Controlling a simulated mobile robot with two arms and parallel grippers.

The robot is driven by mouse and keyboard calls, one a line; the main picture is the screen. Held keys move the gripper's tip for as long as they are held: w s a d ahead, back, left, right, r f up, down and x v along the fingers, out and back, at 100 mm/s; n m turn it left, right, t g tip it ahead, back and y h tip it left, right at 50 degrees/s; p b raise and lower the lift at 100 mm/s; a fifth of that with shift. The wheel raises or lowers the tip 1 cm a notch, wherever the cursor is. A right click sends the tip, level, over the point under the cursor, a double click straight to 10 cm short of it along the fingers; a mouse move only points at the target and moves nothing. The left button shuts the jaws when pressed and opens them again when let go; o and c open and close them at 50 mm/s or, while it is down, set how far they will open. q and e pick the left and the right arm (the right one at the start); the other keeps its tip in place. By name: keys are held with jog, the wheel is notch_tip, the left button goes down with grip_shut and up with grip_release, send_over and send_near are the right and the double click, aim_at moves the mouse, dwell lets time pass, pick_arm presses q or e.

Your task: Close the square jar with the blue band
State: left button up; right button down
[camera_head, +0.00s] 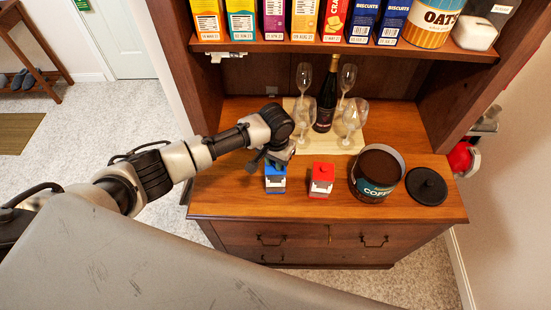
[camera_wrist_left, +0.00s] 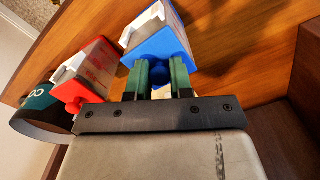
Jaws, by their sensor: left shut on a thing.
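The square jar with the blue band (camera_head: 276,184) stands on the hutch counter, left of the red one. It also shows in the left wrist view (camera_wrist_left: 170,20), with a blue lid (camera_wrist_left: 157,48) at its top. My left gripper (camera_head: 272,163) is above this jar, pointing down. In the left wrist view its green fingers (camera_wrist_left: 158,76) are shut on the blue lid's knob. The lid lies against or very close to the jar's top; I cannot tell whether it is fully seated. The gripper hides part of the lid. My right gripper is not in view.
A red-lidded square jar (camera_head: 321,179) stands just right of the blue one. An open coffee canister (camera_head: 377,172) and its black lid (camera_head: 427,186) are further right. Wine glasses (camera_head: 354,117) and a bottle (camera_head: 325,108) stand behind on a board. Boxes fill the shelf above.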

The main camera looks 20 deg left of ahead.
pick_arm(q)
jog(key=o, duration=1.2)
jog(key=shift+o, duration=0.2)
jog(key=shift+r+p, duration=3.05)
jog(key=shift+p, duration=0.2)
jog(key=shift+c, duration=0.5)
grip_shut()
jog(key=shift+f, duration=0.2)
